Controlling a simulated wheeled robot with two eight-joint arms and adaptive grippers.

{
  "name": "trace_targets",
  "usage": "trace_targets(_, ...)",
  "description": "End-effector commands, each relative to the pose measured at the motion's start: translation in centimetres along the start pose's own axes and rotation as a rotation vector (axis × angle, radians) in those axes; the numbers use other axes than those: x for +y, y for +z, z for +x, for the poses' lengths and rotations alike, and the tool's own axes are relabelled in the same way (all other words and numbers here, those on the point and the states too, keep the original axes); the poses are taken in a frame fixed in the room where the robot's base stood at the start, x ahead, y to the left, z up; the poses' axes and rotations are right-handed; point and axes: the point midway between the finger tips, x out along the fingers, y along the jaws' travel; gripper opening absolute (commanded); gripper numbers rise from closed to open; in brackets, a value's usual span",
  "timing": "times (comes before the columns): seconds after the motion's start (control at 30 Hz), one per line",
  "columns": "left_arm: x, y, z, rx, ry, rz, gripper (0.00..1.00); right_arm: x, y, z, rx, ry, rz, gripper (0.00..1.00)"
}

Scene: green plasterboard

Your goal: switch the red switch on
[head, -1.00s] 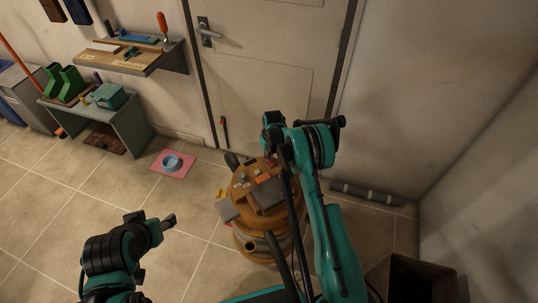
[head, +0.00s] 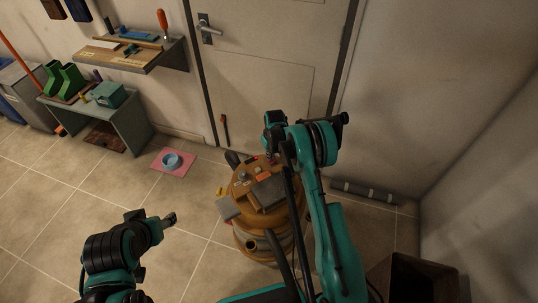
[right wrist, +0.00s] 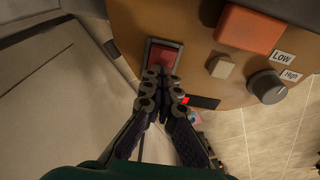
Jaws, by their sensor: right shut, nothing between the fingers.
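The red switch (right wrist: 164,56) is a red rocker in a grey frame on the brown top of a machine in the right wrist view. My right gripper (right wrist: 160,78) is shut and empty, its fingertips at the switch's near edge and covering part of it. I cannot tell whether they touch it. In the head view, my right gripper (head: 269,153) is over the far side of the round orange-brown machine (head: 243,190). My left gripper (head: 170,218) is at the lower left, away from the machine; whether its fingers are open is unclear.
Beside the switch are an orange block (right wrist: 250,28), a beige button (right wrist: 222,67), a dark dial (right wrist: 267,87) with LOW and HIGH labels, and a black panel (right wrist: 205,102). A door (head: 265,60) stands behind the machine. A bowl (head: 172,161) sits on a pink mat at left.

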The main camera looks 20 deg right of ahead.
Motion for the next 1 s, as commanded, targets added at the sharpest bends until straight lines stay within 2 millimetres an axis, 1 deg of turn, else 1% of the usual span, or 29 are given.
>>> trace_targets(0.13, 0.0, 0.0, 0.0, 0.0, 0.0, 0.0, 0.52, 0.0, 0.5, -0.2, 0.0, 0.0, 0.0, 0.0)
trace_targets(0.43, 0.0, 0.0, 0.0, 0.0, 0.0, 0.0, 0.52, 0.0, 0.5, -0.4, 0.001, 0.0, 0.0, 0.0)
trace_targets(0.53, 0.0, -0.2, -0.3, 0.0, 0.0, 0.0, 0.52, -0.1, 0.3, -1.0, 0.001, 0.0, 0.0, 0.0)
trace_targets(0.67, 0.0, -0.8, -1.1, 0.0, 0.0, 0.0, 0.52, -0.4, -0.1, -3.2, 0.0, 0.001, 0.0, 0.0)
trace_targets(0.9, 0.0, -1.9, -2.7, 0.0, 0.0, 0.0, 0.52, -0.6, -1.4, -8.7, 0.0, 0.001, 0.001, 0.0)
trace_targets(1.0, 0.0, -2.3, -3.2, 0.0, 0.0, 0.0, 0.52, -0.6, -1.9, -10.7, 0.0, 0.001, 0.0, 0.0)
